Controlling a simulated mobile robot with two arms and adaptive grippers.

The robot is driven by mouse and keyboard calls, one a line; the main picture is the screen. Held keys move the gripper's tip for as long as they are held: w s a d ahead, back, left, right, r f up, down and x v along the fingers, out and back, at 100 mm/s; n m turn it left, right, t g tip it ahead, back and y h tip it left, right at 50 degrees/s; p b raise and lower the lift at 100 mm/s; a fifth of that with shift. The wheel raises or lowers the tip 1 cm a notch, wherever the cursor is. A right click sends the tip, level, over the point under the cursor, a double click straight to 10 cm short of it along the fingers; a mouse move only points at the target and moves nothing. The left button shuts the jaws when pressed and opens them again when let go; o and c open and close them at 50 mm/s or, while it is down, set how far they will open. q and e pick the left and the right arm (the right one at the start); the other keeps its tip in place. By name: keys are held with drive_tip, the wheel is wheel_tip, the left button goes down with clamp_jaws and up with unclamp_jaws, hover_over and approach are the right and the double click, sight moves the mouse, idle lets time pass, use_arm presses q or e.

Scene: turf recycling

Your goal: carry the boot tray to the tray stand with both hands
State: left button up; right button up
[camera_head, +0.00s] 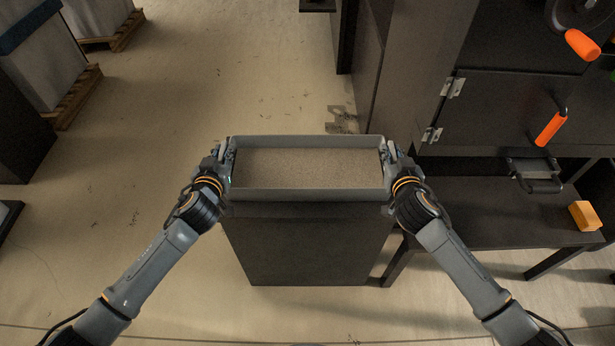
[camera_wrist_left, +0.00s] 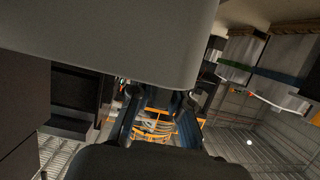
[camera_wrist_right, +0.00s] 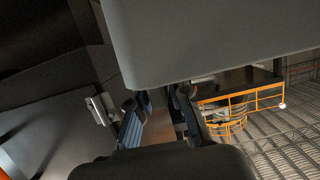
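The boot tray (camera_head: 310,195) is a long grey tray with a grainy brown inside. It sits level over a dark box-shaped stand (camera_head: 308,250) and seems to rest on it; the contact is hidden. My left gripper (camera_head: 228,152) is at the tray's left end, and my right gripper (camera_head: 389,152) is at its right end. In the left wrist view, the tray wall (camera_wrist_left: 120,40) fills the top, with the gripper's fingers (camera_wrist_left: 157,100) apart at its rim. The right wrist view shows the tray wall (camera_wrist_right: 210,40) and separated fingers (camera_wrist_right: 158,100) likewise. The fingertips' contact is partly hidden.
A dark cabinet (camera_head: 500,110) with orange handles stands at the right. A low dark table (camera_head: 480,215) beside the stand carries an orange block (camera_head: 584,215). Pallets with pale loads (camera_head: 45,60) are at the upper left. The floor left of the stand is mostly free.

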use_arm(q)
drive_tip(key=shift+o, duration=0.8)
drive_tip(key=shift+s+r, duration=0.15)
drive_tip(key=shift+r, duration=0.05)
use_arm(e)
drive_tip(key=shift+o, duration=0.8)
drive_tip(key=shift+s+r, duration=0.1)
drive_tip(key=shift+r, duration=0.1)
use_arm(q)
drive_tip(key=shift+f, duration=0.1)
use_arm(e)
drive_tip(key=shift+f, duration=0.1)
use_arm(q)
drive_tip(key=shift+s, duration=0.4)
drive_tip(key=v, duration=1.1)
use_arm(e)
drive_tip(key=v, duration=1.2)
